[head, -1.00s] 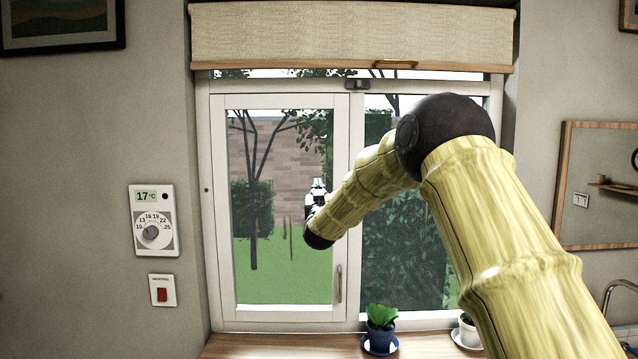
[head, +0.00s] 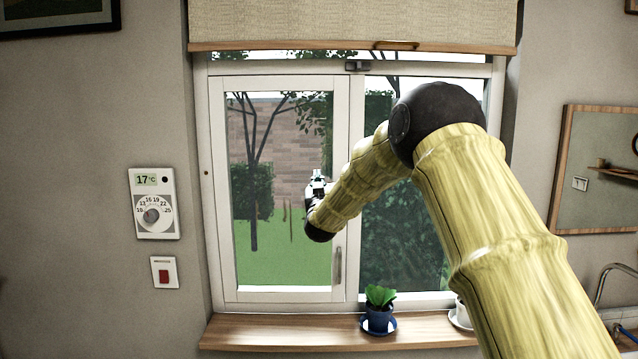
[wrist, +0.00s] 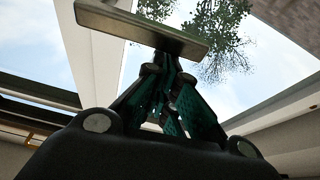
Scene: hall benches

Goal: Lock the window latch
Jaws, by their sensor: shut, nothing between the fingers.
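The white window has a left sash (head: 216,200) that sits in its frame and looks closed. A small dark latch-like fitting (head: 357,66) is at the top of the frame, above the middle post. A slim grey handle (head: 337,266) stands upright at the lower right of the left sash. My gripper (head: 317,176) shows small in front of the left sash's glass, below and left of the dark fitting. In the wrist view its teal fingers (wrist: 165,75) are together. A flat grey-brown bar (wrist: 140,25) crosses in front of them; I cannot tell what it belongs to or whether they touch.
A blind (head: 350,22) with a brass pull hangs over the window top. A blue potted plant (head: 379,312) stands on the wooden sill (head: 280,332). A thermostat (head: 153,203) and a red switch (head: 164,272) are on the left wall. My arm covers part of the right pane.

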